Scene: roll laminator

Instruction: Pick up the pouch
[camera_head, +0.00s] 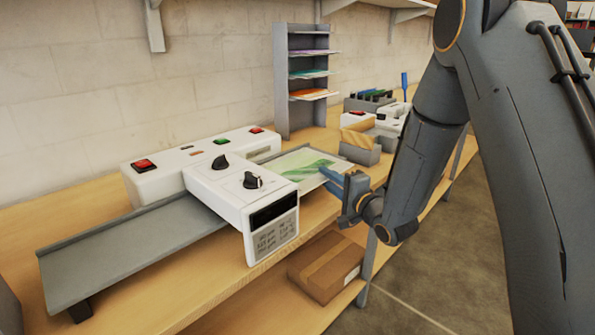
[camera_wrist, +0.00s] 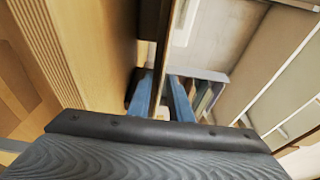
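The pouch (camera_head: 303,166), a flat sheet with a green pattern, lies on the infeed side at the right of the white laminator (camera_head: 240,190) in the head view. My gripper (camera_head: 328,178) has blue fingers and is at the pouch's right edge, pointing toward it. In the wrist view the two fingers (camera_wrist: 163,98) stand apart with a gap between them. I cannot make out the pouch clearly there, and whether the fingers touch it is not clear.
A long grey tray (camera_head: 130,250) extends left from the laminator. A grey rack (camera_head: 300,80) with coloured sheets stands behind. Small bins (camera_head: 360,148) and other items sit to the right on the wooden bench. A cardboard box (camera_head: 325,267) is below.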

